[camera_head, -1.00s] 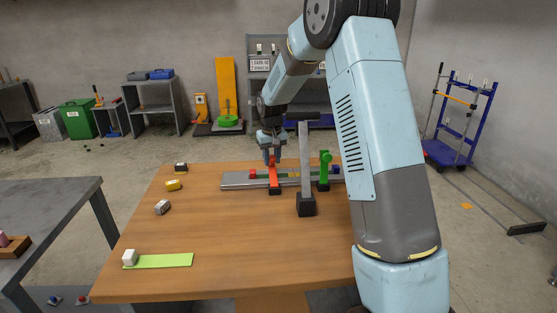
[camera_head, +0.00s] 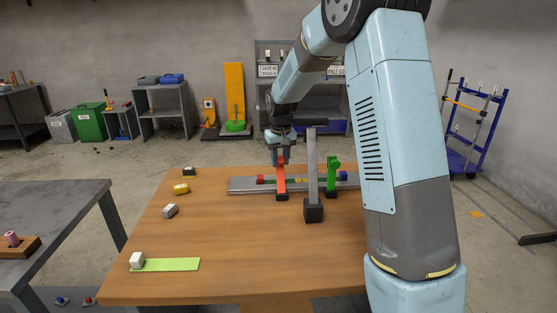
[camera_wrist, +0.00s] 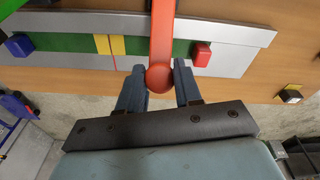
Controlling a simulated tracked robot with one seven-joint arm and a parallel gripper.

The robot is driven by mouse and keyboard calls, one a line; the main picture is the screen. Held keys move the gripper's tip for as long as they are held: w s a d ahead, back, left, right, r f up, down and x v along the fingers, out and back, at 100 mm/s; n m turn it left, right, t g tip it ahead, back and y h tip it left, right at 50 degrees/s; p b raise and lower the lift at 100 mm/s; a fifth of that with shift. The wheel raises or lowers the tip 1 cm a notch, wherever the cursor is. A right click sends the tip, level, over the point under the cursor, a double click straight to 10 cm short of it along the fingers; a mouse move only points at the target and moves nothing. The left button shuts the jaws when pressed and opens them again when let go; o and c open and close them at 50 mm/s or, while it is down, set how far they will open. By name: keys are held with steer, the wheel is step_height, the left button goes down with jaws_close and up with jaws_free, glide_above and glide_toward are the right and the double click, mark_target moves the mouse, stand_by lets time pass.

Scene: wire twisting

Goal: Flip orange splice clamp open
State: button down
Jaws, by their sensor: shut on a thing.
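The orange splice clamp (camera_head: 281,181) stands upright at the front edge of the grey splice board (camera_head: 242,185) on the wooden table. In the wrist view its orange lever (camera_wrist: 161,30) runs down from the top edge and ends in a round orange knob. My gripper (camera_head: 279,158) is at the lever's upper end. In the wrist view my gripper (camera_wrist: 158,76) has one finger on each side of the knob and is shut on it. The lower part of the clamp is out of the wrist view.
A green clamp (camera_head: 333,176) stands on the board to the right. A grey post (camera_head: 312,165) on a black base stands close in front, between the clamps. Red (camera_wrist: 201,54) and blue (camera_wrist: 19,45) blocks sit on the board. Small blocks lie at the table's left; its front middle is clear.

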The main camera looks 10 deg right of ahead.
mark_target(280, 176)
steer(key=shift+s+a+f, duration=0.2)
steer(key=shift+s, duration=0.05)
steer(key=c, duration=1.1)
jaws_free()
steer(key=o, duration=0.3)
steer(key=shift+r, duration=0.1)
steer(key=shift+w+d, duration=0.1)
steer(key=shift+r, duration=0.55)
steer(key=r, duration=0.4)
steer(key=s+r, duration=0.1)
steer(key=r, duration=0.7)
steer(key=shift+s+r, duration=0.25)
steer(key=shift+s, duration=0.1)
steer(key=shift+c, duration=0.2)
